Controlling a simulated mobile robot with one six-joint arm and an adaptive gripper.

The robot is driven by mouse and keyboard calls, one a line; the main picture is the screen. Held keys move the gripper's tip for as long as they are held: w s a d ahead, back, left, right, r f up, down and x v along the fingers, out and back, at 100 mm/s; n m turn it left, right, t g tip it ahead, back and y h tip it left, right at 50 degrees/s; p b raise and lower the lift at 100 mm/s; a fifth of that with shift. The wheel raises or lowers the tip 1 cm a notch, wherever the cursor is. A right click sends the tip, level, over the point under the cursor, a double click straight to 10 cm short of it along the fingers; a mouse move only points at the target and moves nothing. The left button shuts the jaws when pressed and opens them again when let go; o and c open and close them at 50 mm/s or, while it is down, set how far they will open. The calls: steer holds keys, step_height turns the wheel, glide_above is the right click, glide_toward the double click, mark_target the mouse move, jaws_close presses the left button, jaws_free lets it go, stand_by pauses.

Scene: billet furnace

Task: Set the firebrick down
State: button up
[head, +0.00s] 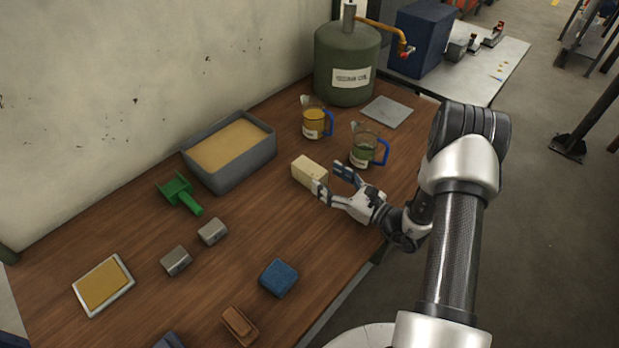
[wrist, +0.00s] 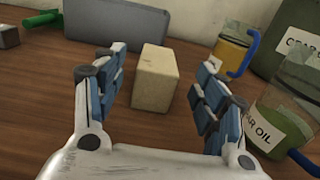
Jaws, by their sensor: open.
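The firebrick (head: 308,171) is a cream block resting on the wooden table, in front of the sand-filled tray and left of the green-oil jug. My gripper (head: 331,181) is open at its near right side. In the wrist view the firebrick (wrist: 155,78) stands between and beyond the open fingers (wrist: 155,97), with a visible gap on each side. Nothing is held. In the head view a finger covers a small part of the brick's near right end.
A grey tray of sand (head: 232,180) stands behind the brick. An amber jug (head: 313,122) and a green-oil jug (head: 363,152) stand close by on the right. A blue block (head: 278,277) and two metal billets (head: 212,231) lie nearer. Bare wood lies left of the brick.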

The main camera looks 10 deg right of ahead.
mark_target(297, 160)
steer(key=shift+w+a+f, duration=0.15)
steer(key=shift+f, duration=0.35)
steer(key=shift+b+x, duration=0.8)
steer(key=shift+x, duration=2.8)
steer(key=shift+r, duration=0.15)
steer(key=shift+c, duration=0.4)
steer(key=c, duration=1.4)
steer(key=shift+r, duration=0.1)
